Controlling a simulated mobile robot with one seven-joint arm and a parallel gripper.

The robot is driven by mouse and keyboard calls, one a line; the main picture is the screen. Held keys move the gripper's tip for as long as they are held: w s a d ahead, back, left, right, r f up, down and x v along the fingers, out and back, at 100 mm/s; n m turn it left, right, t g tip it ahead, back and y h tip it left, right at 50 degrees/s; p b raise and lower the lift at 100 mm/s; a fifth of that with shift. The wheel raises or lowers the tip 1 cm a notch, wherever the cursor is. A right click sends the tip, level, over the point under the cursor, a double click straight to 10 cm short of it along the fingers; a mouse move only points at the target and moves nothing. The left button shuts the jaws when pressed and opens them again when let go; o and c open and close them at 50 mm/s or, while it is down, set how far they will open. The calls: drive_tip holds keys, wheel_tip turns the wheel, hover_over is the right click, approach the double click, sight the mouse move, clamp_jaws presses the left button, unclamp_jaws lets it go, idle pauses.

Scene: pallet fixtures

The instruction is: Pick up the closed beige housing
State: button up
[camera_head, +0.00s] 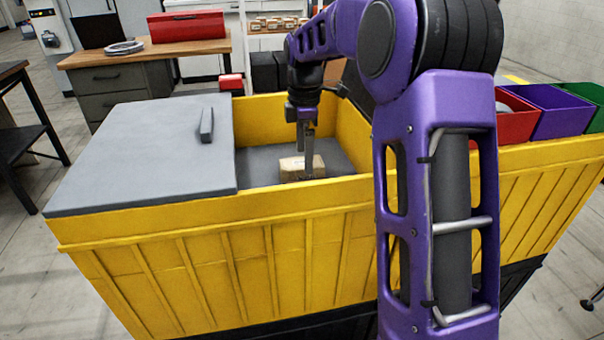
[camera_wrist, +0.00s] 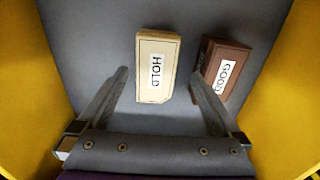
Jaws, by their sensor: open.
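The beige housing (camera_wrist: 156,85) is a closed block with a white label reading HOLD, lying on the grey floor of the yellow bin. It also shows in the head view (camera_head: 288,166), partly covered by my gripper (camera_head: 308,172). In the wrist view, my gripper (camera_wrist: 160,72) is open, with one finger on each side of the beige housing and gaps between. I cannot tell how far the fingertips are above the floor. A brown housing (camera_wrist: 233,62) labelled GOOD lies just to the right, and the right fingertip overlaps its left edge in the picture.
Yellow bin walls (camera_head: 262,107) surround the open compartment. A grey lid (camera_head: 140,150) with a raised handle (camera_head: 207,125) covers the bin's left part. Red, purple and green bins (camera_head: 550,108) stand at right. A wooden workbench (camera_head: 140,52) is behind.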

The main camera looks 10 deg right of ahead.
sight(303, 162)
drive_tip(key=f+b, duration=0.1)
drive_tip(key=f, duration=0.4)
drive_tip(key=shift+w+f, duration=0.1)
drive_tip(key=shift+w, duration=0.1)
drive_tip(key=c, duration=1.6)
